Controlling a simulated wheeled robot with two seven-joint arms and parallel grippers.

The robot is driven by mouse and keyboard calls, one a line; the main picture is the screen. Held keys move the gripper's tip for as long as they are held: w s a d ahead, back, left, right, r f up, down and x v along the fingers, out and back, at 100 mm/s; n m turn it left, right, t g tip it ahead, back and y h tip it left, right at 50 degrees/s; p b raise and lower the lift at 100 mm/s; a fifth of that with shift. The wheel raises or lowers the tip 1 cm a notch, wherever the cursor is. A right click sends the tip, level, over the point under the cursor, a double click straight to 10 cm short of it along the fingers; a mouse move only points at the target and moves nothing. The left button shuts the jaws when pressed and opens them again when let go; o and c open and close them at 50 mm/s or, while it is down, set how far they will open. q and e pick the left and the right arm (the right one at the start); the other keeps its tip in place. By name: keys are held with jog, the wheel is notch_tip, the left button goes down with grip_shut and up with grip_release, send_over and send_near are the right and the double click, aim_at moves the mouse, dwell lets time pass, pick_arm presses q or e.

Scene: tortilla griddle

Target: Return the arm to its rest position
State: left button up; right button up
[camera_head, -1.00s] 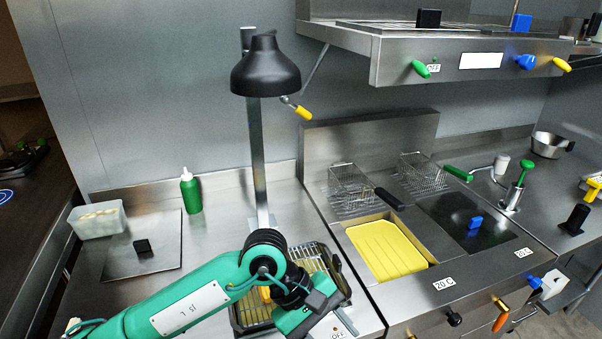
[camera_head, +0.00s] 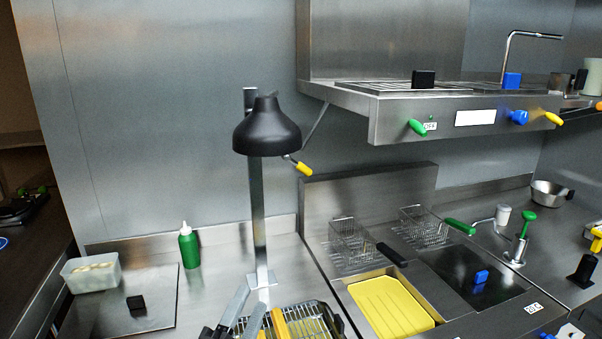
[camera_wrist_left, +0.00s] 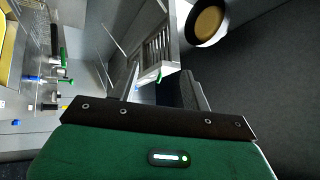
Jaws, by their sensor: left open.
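My left gripper (camera_head: 250,298) shows at the bottom edge of the head view. Its two grey fingers point up and stand apart, with nothing between them. They appear in front of the left side of the wire-racked tray (camera_head: 318,322); I cannot tell the gap between them. The rest of the arm is below the picture. In the left wrist view the open gripper (camera_wrist_left: 162,80) shows its fingers beyond the green housing, with no object held. My right gripper is in neither view.
A black heat lamp (camera_head: 266,128) on a post stands behind the tray. A green bottle (camera_head: 189,248), a clear container (camera_head: 90,274) and a black block (camera_head: 136,302) are at left. A yellow-filled basin (camera_head: 390,306) and fryer baskets (camera_head: 350,242) are at right.

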pick_arm(q)
jog(key=s+a+f+n+g+y, duration=0.35)
jog(key=a+f+n, duration=0.2)
jog(key=f, duration=0.35)
jog(key=s+a+f+n+g+y, duration=0.2)
jog(key=a+f+n+g+y, duration=0.3)
jog(key=f, duration=0.4)
jog(key=s+a+f+n+g+h, duration=0.1)
jog(key=s+a+f+n+g, duration=0.15)
jog(key=s+f+g, duration=0.4)
jog(key=s+a+f+n+g, duration=0.1)
jog(key=s+f+n+g, duration=0.25)
jog(key=s+f, duration=0.85)
jog(key=f, duration=2.6)
jog(key=s+a+f+g, duration=0.2)
jog(key=s+a+f, duration=0.1)
jog(key=s+f, duration=1.5)
jog(key=shift+s+a+f, duration=0.15)
jog(key=shift+s, duration=0.35)
